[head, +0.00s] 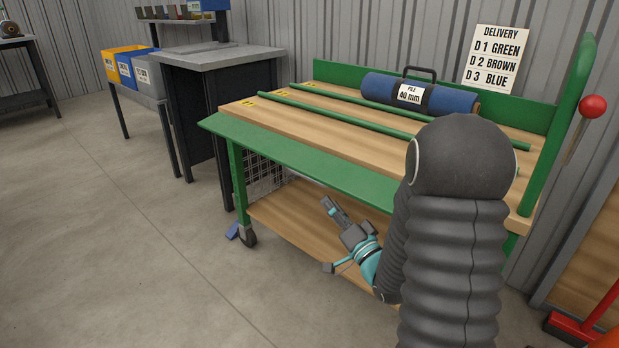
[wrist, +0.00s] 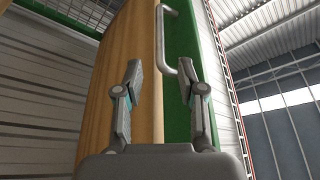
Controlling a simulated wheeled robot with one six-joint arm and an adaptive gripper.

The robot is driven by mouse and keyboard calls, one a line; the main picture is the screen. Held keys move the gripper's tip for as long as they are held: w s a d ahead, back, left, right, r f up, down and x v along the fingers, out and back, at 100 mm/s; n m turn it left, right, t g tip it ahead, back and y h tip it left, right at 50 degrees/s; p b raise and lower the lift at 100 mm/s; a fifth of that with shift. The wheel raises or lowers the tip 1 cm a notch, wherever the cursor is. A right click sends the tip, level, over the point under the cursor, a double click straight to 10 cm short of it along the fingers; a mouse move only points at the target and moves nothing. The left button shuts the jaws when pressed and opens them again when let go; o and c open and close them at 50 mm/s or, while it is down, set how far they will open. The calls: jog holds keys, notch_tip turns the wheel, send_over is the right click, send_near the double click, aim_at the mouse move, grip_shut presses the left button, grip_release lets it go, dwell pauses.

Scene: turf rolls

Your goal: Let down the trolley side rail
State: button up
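The trolley (head: 300,127) has a wooden deck and a green frame. Its green side rail (head: 300,165) runs along the near long edge and leans outward, at or below deck level. My gripper (head: 330,207) is low in front of the trolley, below the rail and over the lower shelf. In the wrist view my gripper (wrist: 158,80) is open and empty, its fingers apart. A grey metal handle (wrist: 181,68) on a green panel (wrist: 179,110) shows beyond and between the fingertips. I cannot tell whether a finger touches it. My arm hides the rail's right part.
A blue turf roll (head: 378,88) with a label lies on the deck near green bars (head: 340,114). A red-knobbed lever (head: 592,106) stands at the right end. A grey workbench (head: 215,57) and bins (head: 125,65) are at left.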

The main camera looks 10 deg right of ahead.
aim_at(305, 166)
jog(key=p+x, duration=0.1)
jog(key=x, duration=1)
jog(key=shift+w+a+r, duration=0.1)
grip_shut()
